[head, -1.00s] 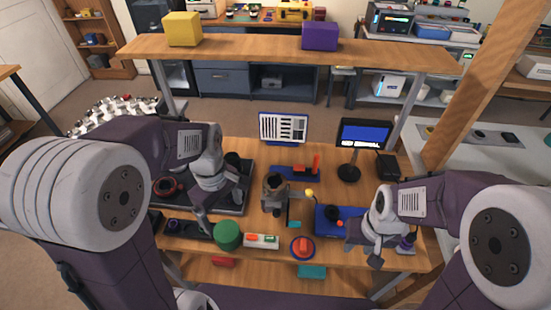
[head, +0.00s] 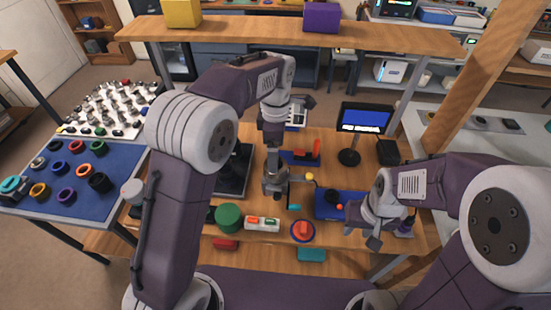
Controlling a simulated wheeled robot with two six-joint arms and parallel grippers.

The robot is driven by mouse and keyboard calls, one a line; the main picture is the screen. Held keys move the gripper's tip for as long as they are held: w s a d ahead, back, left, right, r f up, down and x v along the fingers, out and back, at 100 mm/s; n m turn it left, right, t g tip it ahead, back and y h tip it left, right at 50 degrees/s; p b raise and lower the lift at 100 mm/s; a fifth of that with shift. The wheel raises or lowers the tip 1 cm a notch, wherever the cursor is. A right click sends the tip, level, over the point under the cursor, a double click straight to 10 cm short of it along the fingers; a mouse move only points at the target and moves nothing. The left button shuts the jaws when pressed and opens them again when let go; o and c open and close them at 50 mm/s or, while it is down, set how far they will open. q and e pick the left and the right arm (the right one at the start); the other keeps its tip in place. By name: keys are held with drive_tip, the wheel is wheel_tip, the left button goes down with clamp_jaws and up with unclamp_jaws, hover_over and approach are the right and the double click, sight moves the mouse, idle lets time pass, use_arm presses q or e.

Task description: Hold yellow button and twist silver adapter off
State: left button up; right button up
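A grey fixture (head: 276,182) stands upright in the middle of the workbench. A small yellow ball-shaped knob (head: 309,176), likely the yellow button, sticks out on its right side. The silver adapter cannot be told apart from the fixture's grey top. My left gripper (head: 274,150) points straight down at the top of the fixture; its fingers blend with the grey parts, so its opening and any contact are unclear. My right gripper (head: 363,236) hangs tilted at the right edge of the blue tray (head: 328,212), fingers apart and seemingly empty.
A green cylinder (head: 228,217), a white block (head: 262,224) and a red dial (head: 302,231) line the front. A monitor (head: 364,118) stands behind right. A blue mat (head: 125,160) with several rings lies left. A wooden shelf (head: 250,27) spans the back.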

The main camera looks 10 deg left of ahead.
use_arm(q)
wheel_tip(320, 180, down, 8)
drive_tip(key=shift+f, duration=0.25)
drive_tip(key=shift+w, duration=0.1)
drive_tip(key=c, duration=1.5)
use_arm(e)
clamp_jaws()
use_arm(q)
drive_tip(key=shift+r, duration=0.1)
drive_tip(key=o, duration=1.5)
